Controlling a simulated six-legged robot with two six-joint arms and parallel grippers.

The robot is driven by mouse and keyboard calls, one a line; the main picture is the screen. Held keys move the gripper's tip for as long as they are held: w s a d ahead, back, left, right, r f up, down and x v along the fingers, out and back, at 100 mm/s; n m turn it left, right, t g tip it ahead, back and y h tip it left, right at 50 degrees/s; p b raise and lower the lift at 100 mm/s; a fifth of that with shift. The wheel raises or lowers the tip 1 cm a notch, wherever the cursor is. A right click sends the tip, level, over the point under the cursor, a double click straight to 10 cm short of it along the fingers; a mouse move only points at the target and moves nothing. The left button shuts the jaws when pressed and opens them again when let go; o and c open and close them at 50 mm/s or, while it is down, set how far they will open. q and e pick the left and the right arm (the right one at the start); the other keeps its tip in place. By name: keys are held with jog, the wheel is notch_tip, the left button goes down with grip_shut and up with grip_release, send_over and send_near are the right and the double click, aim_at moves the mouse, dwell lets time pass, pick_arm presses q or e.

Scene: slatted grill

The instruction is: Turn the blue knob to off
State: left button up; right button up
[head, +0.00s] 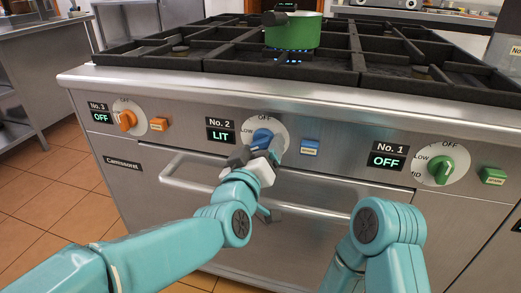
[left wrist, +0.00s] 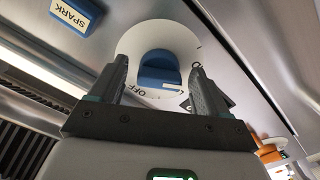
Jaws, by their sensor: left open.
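My left gripper (head: 257,158) is right in front of the knob and partly covers the dial. In the left wrist view the blue knob (left wrist: 158,68) shows between the two open fingers (left wrist: 158,72), with a small gap on each side. The OFF mark (left wrist: 140,91) is on the dial near the left finger. A pale mark on the knob's edge lies to the right of OFF. Small blue flames (head: 291,57) show under the green pot (head: 292,33).
A blue spark button (head: 310,148) is right of the dial. The orange knob (head: 126,120) and green knob (head: 441,169) stand at either side, both displays reading OFF. An oven handle (head: 300,205) runs below. My right arm is at lower right, its gripper unseen.

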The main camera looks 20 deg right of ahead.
pick_arm(q)
jog(key=c, duration=1.1)
jog(key=shift+o, duration=0.2)
